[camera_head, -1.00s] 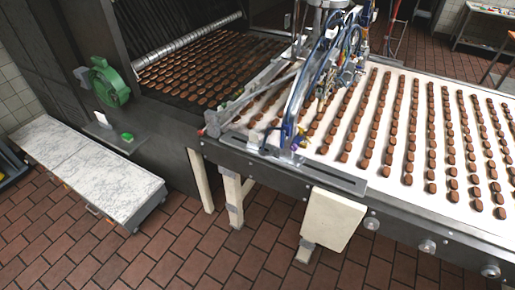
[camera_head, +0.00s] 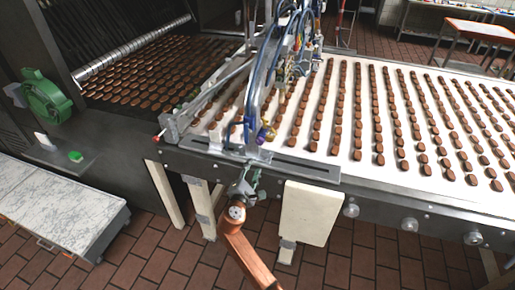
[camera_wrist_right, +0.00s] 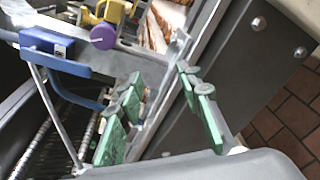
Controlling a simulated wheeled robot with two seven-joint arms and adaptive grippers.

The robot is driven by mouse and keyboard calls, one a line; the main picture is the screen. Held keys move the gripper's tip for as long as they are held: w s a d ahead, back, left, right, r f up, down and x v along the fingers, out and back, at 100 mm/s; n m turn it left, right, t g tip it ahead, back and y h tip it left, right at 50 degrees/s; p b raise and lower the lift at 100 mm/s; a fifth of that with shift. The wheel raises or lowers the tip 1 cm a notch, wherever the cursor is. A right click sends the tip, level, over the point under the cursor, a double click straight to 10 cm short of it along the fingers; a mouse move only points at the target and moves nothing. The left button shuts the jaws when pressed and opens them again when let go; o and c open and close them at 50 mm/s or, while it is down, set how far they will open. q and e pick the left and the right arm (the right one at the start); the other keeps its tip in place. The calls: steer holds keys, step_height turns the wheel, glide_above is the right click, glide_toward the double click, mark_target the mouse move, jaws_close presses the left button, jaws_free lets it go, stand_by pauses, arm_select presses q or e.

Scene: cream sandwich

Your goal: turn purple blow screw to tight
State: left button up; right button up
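The purple screw (camera_wrist_right: 103,36) is a small round purple knob beside a yellow part, at the top of the right wrist view. In the head view it is a tiny purple spot (camera_head: 261,137) on the machine head at the near edge of the conveyor. My right gripper (camera_head: 244,184) is just below and in front of that edge. Its green-padded fingers (camera_wrist_right: 163,108) are spread apart with nothing between them in the right wrist view. The gripper is apart from the screw. My left gripper is not in view.
The conveyor (camera_head: 345,95) carries rows of brown pieces. Its metal side rail (camera_head: 270,160) lies close by my right gripper. A blue bracket (camera_wrist_right: 55,50) is left of the screw in the right wrist view. A marble-topped bench (camera_head: 60,210) stands at left; brick floor is open in front.

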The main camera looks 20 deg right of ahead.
steer(key=h, duration=0.2)
glide_toward(259, 142)
steer(key=x, duration=0.2)
steer(key=shift+t, duration=0.4)
steer(key=x, duration=0.2)
steer(key=b+x, duration=0.1)
steer(key=x, duration=0.4)
steer(key=shift+d+f, duration=0.15)
steer(key=shift+f, duration=0.1)
steer(key=shift+c, duration=0.5)
steer(key=c, duration=0.8)
